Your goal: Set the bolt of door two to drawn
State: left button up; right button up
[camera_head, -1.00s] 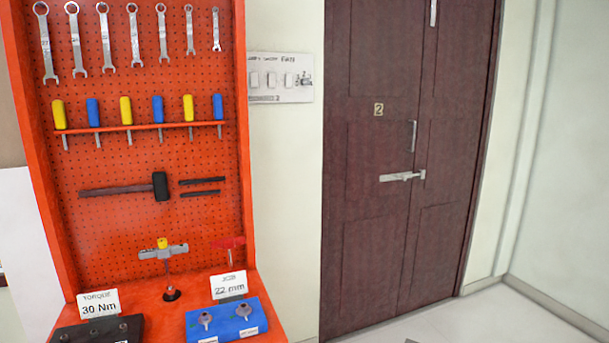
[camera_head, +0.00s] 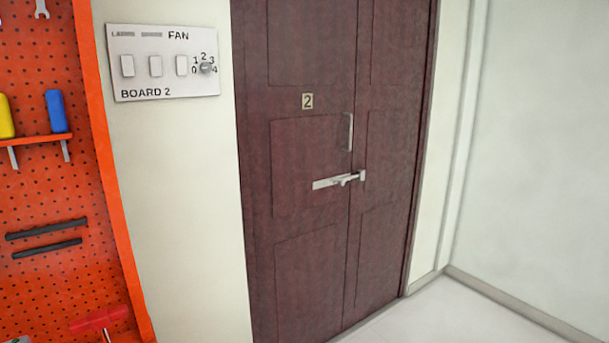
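Door two (camera_head: 300,245) is a dark reddish-brown double door with a small number 2 plate (camera_head: 307,101). Its metal bolt (camera_head: 338,181) lies horizontally at mid height. The bolt's right end reaches across the seam between the two leaves to a small bracket (camera_head: 362,176). A short knob shows on the bolt just left of the seam. A vertical handle (camera_head: 350,132) sits above it. Both leaves look closed. Neither of my grippers is in view.
A switch board (camera_head: 165,62) marked BOARD 2, with a fan dial, is on the wall left of the door. An orange tool pegboard (camera_head: 100,160) stands at the left edge. Pale floor (camera_head: 450,312) in front of the door at the right looks clear.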

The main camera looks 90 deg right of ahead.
aim_at(341, 181)
jog(key=l+z, duration=0.2)
jog(key=l, duration=0.9)
jog(key=i+l+z, duration=0.2)
jog(key=l, duration=0.9)
jog(key=k, duration=0.1)
